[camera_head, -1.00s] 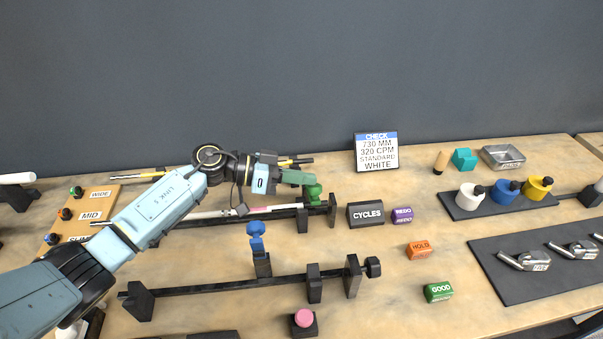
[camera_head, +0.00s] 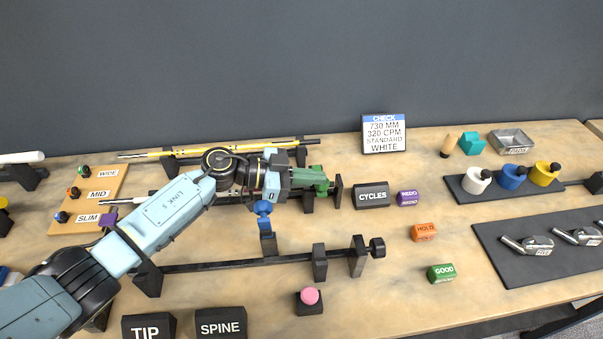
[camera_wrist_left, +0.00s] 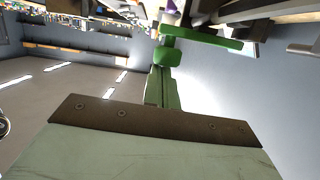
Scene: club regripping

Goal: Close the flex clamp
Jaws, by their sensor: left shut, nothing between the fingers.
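The flex clamp appears to be the green clamp (camera_head: 322,188) at the right end of the rear black rack, beside the CYCLES box. My left gripper (camera_head: 308,177) has green fingers, shut and empty, at the clamp; the greens overlap, so I cannot tell whether they touch. In the left wrist view, the fingers (camera_wrist_left: 168,88) point toward a green bar (camera_wrist_left: 203,38) that looks like part of the clamp. The clamp's lever position is mostly hidden. My right gripper is not in view.
A yellow shaft (camera_head: 200,151) lies on stands behind my arm. The CYCLES box (camera_head: 372,195) stands just right of the rear rack. Bare table lies around the orange HOLD block (camera_head: 424,232).

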